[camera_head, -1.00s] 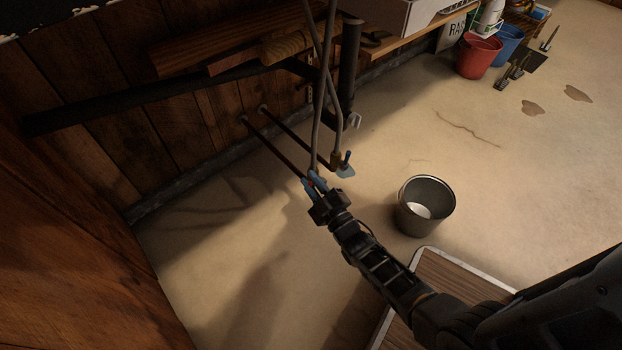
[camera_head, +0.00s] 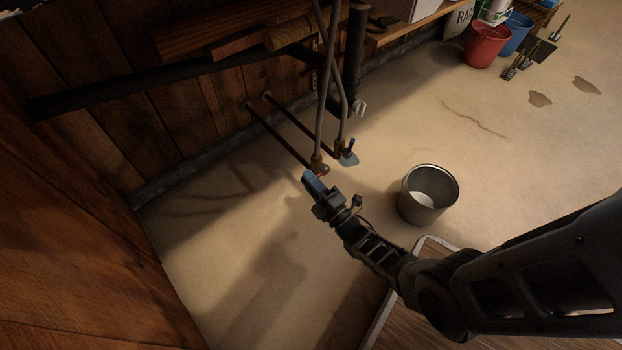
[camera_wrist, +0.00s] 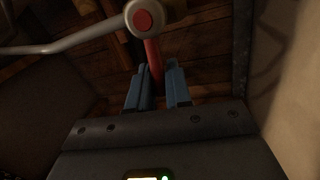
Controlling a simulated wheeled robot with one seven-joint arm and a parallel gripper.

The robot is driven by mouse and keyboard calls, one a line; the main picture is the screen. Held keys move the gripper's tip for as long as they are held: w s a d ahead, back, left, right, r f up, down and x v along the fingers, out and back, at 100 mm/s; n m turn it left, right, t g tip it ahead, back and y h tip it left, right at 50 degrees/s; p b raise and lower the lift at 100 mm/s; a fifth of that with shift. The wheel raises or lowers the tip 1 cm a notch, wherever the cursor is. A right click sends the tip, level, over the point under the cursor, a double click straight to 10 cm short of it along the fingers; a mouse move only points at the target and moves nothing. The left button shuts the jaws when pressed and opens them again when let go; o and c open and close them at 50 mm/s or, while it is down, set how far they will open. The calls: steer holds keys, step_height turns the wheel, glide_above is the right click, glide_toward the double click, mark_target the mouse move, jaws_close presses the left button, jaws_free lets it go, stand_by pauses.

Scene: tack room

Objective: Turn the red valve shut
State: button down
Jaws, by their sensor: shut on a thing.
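The red valve (camera_head: 323,169) sits at the low end of a pipe by the wall in the head view. In the wrist view its round red-centred hub (camera_wrist: 143,20) is at the top, and its red lever (camera_wrist: 153,62) runs down between my blue fingers. My gripper (camera_head: 311,180) is shut on the lever; the wrist view also shows my gripper (camera_wrist: 160,88). The lever's lower end is hidden between the fingers. In the head view the fingers cover most of the lever.
A blue-handled valve (camera_head: 350,150) stands close to the right of the red one. A grey metal bucket (camera_head: 429,196) is on the floor to the right. A wooden wall (camera_head: 170,140) is behind. Open floor lies in front.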

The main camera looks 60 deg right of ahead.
steer(key=shift+f, duration=0.15)
stand_by(0.3)
steer(key=c, duration=1.2)
jaws_free()
steer(key=v, duration=0.7)
steer(key=shift+s+a, duration=0.15)
steer(key=shift+s, duration=0.2)
